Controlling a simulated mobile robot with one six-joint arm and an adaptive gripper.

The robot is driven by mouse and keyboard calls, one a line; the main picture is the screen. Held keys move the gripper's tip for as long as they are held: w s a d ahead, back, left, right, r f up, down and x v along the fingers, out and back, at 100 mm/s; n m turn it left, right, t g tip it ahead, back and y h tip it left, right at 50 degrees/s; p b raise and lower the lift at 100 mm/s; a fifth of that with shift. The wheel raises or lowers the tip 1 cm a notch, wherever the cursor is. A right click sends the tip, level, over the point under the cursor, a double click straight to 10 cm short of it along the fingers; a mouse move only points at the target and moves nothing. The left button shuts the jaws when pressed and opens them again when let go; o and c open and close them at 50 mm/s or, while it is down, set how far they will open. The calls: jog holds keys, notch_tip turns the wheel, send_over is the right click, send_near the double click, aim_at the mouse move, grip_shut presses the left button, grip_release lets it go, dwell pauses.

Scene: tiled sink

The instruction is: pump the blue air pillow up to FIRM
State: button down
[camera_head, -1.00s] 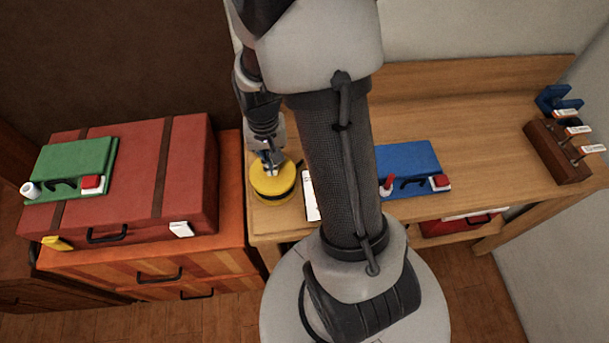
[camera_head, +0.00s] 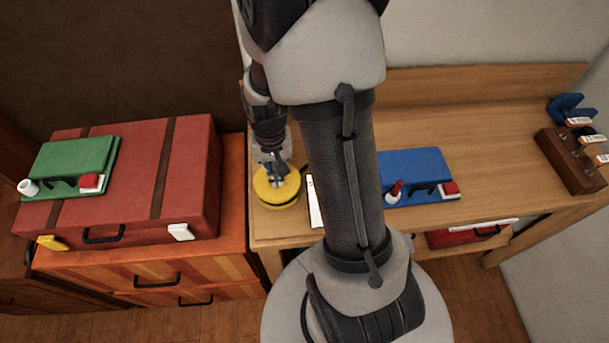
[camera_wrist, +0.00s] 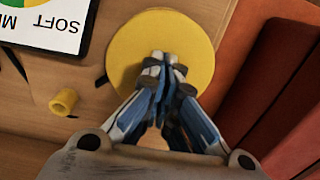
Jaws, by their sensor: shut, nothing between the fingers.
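The blue air pillow (camera_head: 418,166) lies flat on the wooden bench, with a dark handle, a red upright peg and a red-and-white piece at its front edge. My arm partly covers its left side. A round yellow pump (camera_head: 278,194) with a dark band stands at the bench's left end. My gripper (camera_head: 275,171) is shut and empty over the pump's top; in the wrist view its fingertips (camera_wrist: 164,62) are over the yellow disc (camera_wrist: 193,32), and contact cannot be told. A gauge card (camera_wrist: 52,22) reading SOFT lies beside the pump, with a yellow nozzle (camera_wrist: 63,101) near it.
A red suitcase (camera_head: 190,170) with a green pillow (camera_head: 75,160) on it stands on an orange chest at left. A rack of labelled tools (camera_head: 570,160) stands at the bench's right end. A red item (camera_head: 462,236) sits on a shelf below. The bench behind the blue pillow is clear.

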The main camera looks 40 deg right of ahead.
jog(key=shift+f+b, duration=0.6)
jog(key=shift+f, duration=0.25)
notch_tip(320, 180, up, 6)
jog(key=p, duration=0.4)
jog(key=shift+f+p, duration=0.15)
jog(key=shift+p, duration=0.2)
jog(key=shift+f, duration=0.15)
jog(key=shift+f+b, duration=1.6)
jog(key=shift+f, duration=0.4)
jog(key=shift+r+p, duration=1.65)
jog(key=shift+r, duration=0.5)
jog(key=shift+f, duration=0.1)
